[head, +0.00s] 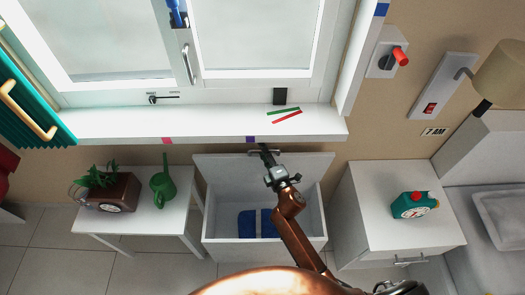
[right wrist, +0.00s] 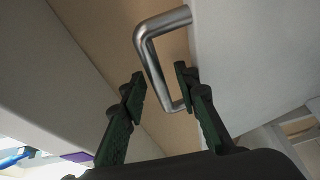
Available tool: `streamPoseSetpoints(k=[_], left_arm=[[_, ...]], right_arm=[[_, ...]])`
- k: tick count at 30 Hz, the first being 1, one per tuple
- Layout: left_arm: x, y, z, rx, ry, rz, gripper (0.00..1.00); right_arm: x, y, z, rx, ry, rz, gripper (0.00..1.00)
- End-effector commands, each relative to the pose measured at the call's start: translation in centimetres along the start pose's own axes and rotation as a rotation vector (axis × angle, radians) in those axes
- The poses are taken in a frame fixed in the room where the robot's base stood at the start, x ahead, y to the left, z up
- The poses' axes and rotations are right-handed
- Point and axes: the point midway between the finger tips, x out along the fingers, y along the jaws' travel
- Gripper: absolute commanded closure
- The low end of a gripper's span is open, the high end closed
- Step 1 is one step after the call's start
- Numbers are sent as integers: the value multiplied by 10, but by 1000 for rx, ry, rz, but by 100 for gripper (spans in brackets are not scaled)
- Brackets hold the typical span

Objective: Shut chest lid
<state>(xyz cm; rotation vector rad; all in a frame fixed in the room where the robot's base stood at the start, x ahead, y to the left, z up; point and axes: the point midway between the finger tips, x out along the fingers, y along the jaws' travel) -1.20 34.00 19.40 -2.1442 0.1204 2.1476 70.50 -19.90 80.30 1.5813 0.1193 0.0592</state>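The white chest (head: 215,225) stands open below the window sill, with blue items (head: 258,223) inside. Its lid (head: 225,170) is raised, leaning back near the wall. My right gripper (head: 266,153) is at the lid's upper edge. In the right wrist view its two dark green fingers (right wrist: 160,82) are open, and the lid's metal bar handle (right wrist: 152,62) passes between them. I see a gap on at least one side, so the fingers are not closed on the handle. The lid surface also shows in the right wrist view (right wrist: 255,60). My left gripper is out of view.
The window sill (head: 210,125) overhangs just behind the lid, with a red and a green stick on it. A white table (head: 160,218) with a planter (head: 110,195) and green watering can (head: 162,185) stands left.

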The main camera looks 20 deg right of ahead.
Motion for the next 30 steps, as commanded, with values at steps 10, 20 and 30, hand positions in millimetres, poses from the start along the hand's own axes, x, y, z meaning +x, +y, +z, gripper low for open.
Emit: streamPoseSetpoints(k=[10,20,30], left_arm=[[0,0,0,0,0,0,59],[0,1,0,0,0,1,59],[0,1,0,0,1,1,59]], right_arm=[[2,0,0,1,-1,0,76],[1,0,0,1,0,0,99],[1,0,0,1,-1,-1,100]])
